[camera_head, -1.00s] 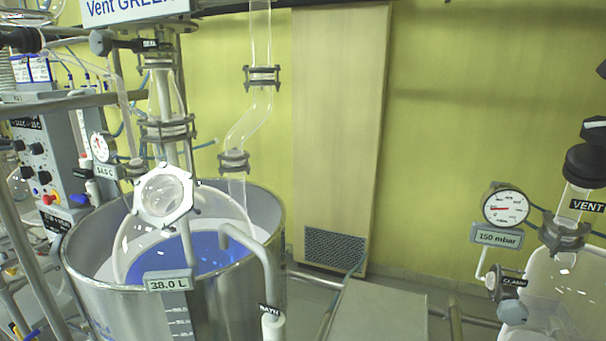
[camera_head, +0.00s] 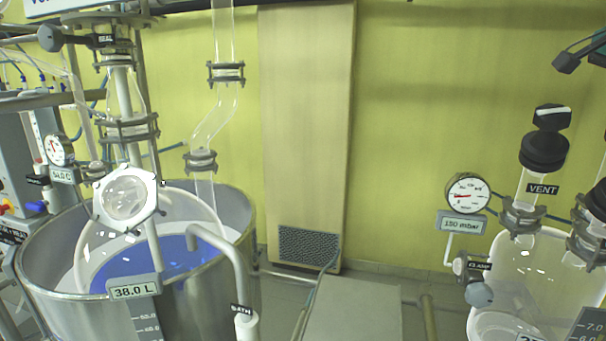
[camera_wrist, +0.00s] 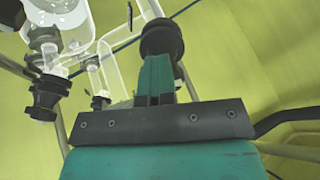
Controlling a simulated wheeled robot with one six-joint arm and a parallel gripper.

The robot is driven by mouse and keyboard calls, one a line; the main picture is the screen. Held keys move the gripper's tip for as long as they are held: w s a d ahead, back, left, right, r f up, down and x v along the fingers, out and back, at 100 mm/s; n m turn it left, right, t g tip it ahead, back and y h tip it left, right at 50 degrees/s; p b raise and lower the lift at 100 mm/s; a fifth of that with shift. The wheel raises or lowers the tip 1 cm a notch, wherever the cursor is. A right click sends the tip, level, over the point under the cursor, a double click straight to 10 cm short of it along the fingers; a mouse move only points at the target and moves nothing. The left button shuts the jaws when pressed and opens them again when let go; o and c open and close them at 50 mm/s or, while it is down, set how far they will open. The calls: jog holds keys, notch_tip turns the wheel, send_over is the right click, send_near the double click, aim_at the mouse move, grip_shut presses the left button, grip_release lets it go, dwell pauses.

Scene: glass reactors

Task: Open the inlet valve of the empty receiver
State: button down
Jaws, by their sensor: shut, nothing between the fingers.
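A clear glass receiver (camera_head: 515,258) stands at the lower right of the head view, cut off by the frame. Above it rises a black-knobbed valve (camera_head: 544,150) labelled VENT. A second dark valve (camera_head: 597,200) is cut off at the right edge; its label is not readable. Which valve is the inlet is not shown.
A gauge plated 150 mbar (camera_head: 467,193) and a small side valve (camera_head: 479,293) sit left of the receiver. A steel bath (camera_head: 75,300) with a glass vessel stands at left. In the wrist view, glassware with a black valve (camera_wrist: 45,97) is at upper left.

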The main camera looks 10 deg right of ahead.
jog(key=shift+s+d+f+b, duration=0.1)
jog(key=shift+s+f+b, duration=0.1)
jog(key=shift+s+f, duration=0.25)
jog(key=shift+s+f+b, duration=0.15)
jog(key=shift+s+f, duration=0.05)
jog(key=shift+f, duration=0.3)
jog(key=shift+s, duration=0.25)
jog(key=shift+f, duration=0.15)
jog(key=p+v, duration=0.4)
jog(key=v, duration=0.2)
jog(key=shift+r+p, duration=0.25)
jog(key=shift+p, duration=0.05)
jog(key=shift+w, duration=0.1)
